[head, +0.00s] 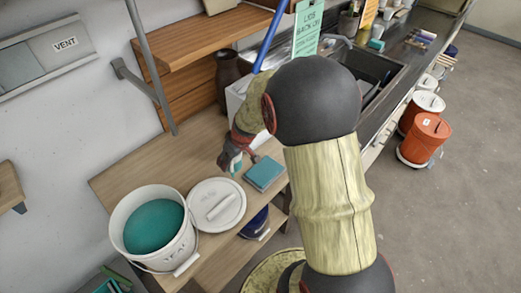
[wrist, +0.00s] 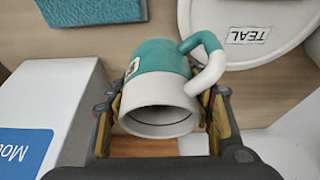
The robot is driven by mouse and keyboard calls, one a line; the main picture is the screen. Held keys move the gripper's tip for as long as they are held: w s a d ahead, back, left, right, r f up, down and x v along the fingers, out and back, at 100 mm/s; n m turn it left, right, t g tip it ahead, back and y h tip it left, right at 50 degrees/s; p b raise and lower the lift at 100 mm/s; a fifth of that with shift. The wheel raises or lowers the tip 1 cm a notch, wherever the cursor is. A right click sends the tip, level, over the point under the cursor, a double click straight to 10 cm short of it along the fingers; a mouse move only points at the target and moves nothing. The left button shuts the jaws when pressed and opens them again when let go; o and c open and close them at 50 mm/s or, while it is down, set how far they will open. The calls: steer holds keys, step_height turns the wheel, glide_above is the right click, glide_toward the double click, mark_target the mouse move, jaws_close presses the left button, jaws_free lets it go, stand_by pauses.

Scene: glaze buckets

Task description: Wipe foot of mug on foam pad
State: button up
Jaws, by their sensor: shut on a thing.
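The mug (wrist: 160,85) is teal on its far part and white on its near part, with a handle to the right that is white and teal. My gripper (wrist: 165,98) is shut on it, one finger on each side, and holds it tilted. In the head view my gripper (head: 233,157) is beside the teal foam pad (head: 264,173), to its left. The mug shows there only as a small pale and teal patch. The pad's edge also shows in the wrist view (wrist: 90,10), apart from the mug. I cannot tell the mug's height above the table.
A white bucket of teal glaze (head: 128,240) stands at the left of the wooden table (head: 130,180). Its white lid (head: 216,206), marked TEAL, lies beside it. A white box (wrist: 70,85) is near my gripper. A sink (head: 375,68) is behind.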

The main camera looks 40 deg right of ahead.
steer(key=n+p, duration=0.1)
glide_toward(253, 172)
steer(key=w+d+r, duration=0.1)
steer(key=w+d, duration=0.1)
steer(key=d, duration=0.1)
steer(key=shift+w+d+f+b, duration=0.1)
steer(key=shift+f+b, duration=0.45)
steer(key=shift+f, duration=0.65)
steer(key=shift+w+d+f+b, duration=0.15)
steer(key=shift+f+b, duration=0.4)
steer(key=shift+f, duration=0.65)
steer(key=shift+f+b, duration=0.55)
steer(key=shift+b, duration=0.1)
steer(key=shift+a, duration=0.15)
steer(key=shift+s+a+b, duration=0.2)
steer(key=shift+a+b, duration=0.45)
steer(key=shift+a, duration=0.95)
steer(key=shift+w+d+f+b, duration=0.15)
steer(key=shift+d+b, duration=0.7)
steer(key=shift+d, duration=0.85)
steer(key=shift+w+d+r+b, duration=0.1)
steer(key=shift+d+b, duration=0.7)
steer(key=shift+d, duration=0.95)
steer(key=shift+s+a+b, duration=0.1)
steer(key=shift+a+b, duration=0.15)
steer(key=shift+a, duration=1.5)
steer(key=shift+s+a+b, duration=0.15)
steer(key=shift+a+b, duration=0.1)
steer(key=shift+a, duration=1.5)
